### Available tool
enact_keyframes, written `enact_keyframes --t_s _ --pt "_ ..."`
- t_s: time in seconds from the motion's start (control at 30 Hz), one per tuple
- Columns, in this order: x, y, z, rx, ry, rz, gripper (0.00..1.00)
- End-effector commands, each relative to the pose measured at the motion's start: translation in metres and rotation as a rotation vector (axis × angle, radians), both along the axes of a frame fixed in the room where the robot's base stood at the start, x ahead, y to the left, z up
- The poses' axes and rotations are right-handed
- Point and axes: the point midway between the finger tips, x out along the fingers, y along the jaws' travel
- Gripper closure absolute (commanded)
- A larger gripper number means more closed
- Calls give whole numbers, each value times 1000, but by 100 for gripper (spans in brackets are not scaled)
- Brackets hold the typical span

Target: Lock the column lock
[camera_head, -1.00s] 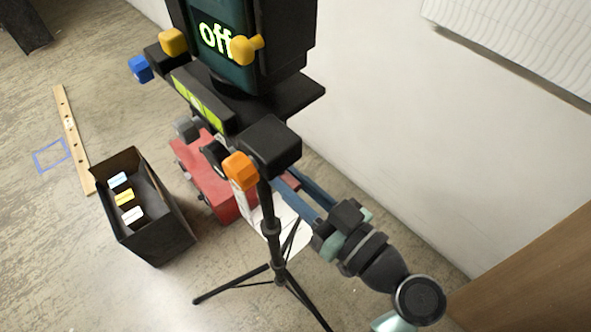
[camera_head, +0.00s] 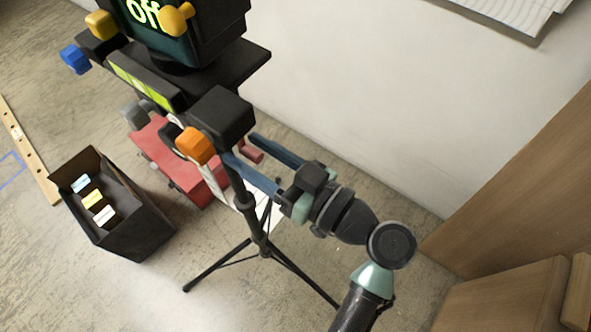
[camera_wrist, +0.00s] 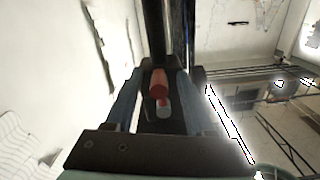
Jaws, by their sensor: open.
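A black tripod-mounted device stands at the upper middle, with a lit "off" screen (camera_head: 150,12). Its dark column (camera_head: 240,190) runs down to spread legs. A small red knob (camera_head: 252,154) sits on the column's side. In the wrist view the red knob (camera_wrist: 158,84) is in front of the black mount, with a grey, red-tipped piece (camera_wrist: 164,108) just below it. My gripper (camera_head: 242,149) is open, its two blue fingers on either side of the knob; they also flank it in the wrist view (camera_wrist: 162,80). Contact cannot be told.
An orange knob (camera_head: 195,146), a yellow knob (camera_head: 175,19) and a blue knob (camera_head: 75,59) stick out of the device. A red case (camera_head: 160,148) and an open black box (camera_head: 135,232) stand on the floor. A white wall and wooden furniture (camera_head: 530,160) are at right.

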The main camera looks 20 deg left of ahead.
Motion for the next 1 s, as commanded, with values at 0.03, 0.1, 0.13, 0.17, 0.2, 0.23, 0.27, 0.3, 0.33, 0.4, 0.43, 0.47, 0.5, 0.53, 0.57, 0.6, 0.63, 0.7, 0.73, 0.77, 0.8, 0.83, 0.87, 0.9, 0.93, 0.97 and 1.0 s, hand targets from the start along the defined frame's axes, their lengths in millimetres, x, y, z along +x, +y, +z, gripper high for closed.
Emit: enact_keyframes --t_s 0.03,0.1,0.13,0.17,0.2,0.23,0.27,0.3,0.33,0.4,0.43,0.47,0.5,0.53,0.57,0.6,0.63,0.7,0.73,0.77,0.8,0.83,0.87,0.9,0.93,0.97,1.0 --pt "0 -2 0 1 0 -2 45" --pt "-2 -8 0 1 0 -2 45" --pt "-3 -11 0 0 0 -3 45" --pt "-4 -15 0 1 0 -3 45" --pt "-7 -22 0 0 -1 -4 45" --pt "-9 -27 -1 -1 -1 -6 45" --pt "-11 -34 -1 -1 -1 -6 45" --pt "-14 -42 0 0 -1 -6 45" --pt "-16 -49 -1 -1 -1 -6 45" --pt "-22 -64 0 0 -1 -6 45" --pt "-24 -71 0 1 0 -6 45" --pt "-27 -77 -1 0 0 -6 45" --pt "-29 -84 0 0 0 -6 45" --pt "-31 -90 0 0 0 -5 45" --pt "-33 -95 0 1 0 -5 45" --pt "-36 -101 0 1 0 -5 45" --pt "-37 -105 0 0 0 -4 45" --pt "-40 -113 0 0 0 -3 45" --pt "-41 -115 0 0 0 -3 45" --pt "-42 -117 0 0 0 -3 45" --pt "-43 -119 0 1 0 -2 45" --pt "-43 -120 0 1 0 -1 45" --pt "-44 -121 0 1 0 0 45" --pt "-44 -122 0 0 0 0 45" --pt "-44 -122 0 0 0 0 45" --pt "-44 -122 0 0 0 1 45" --pt "-44 -122 0 0 0 1 45"
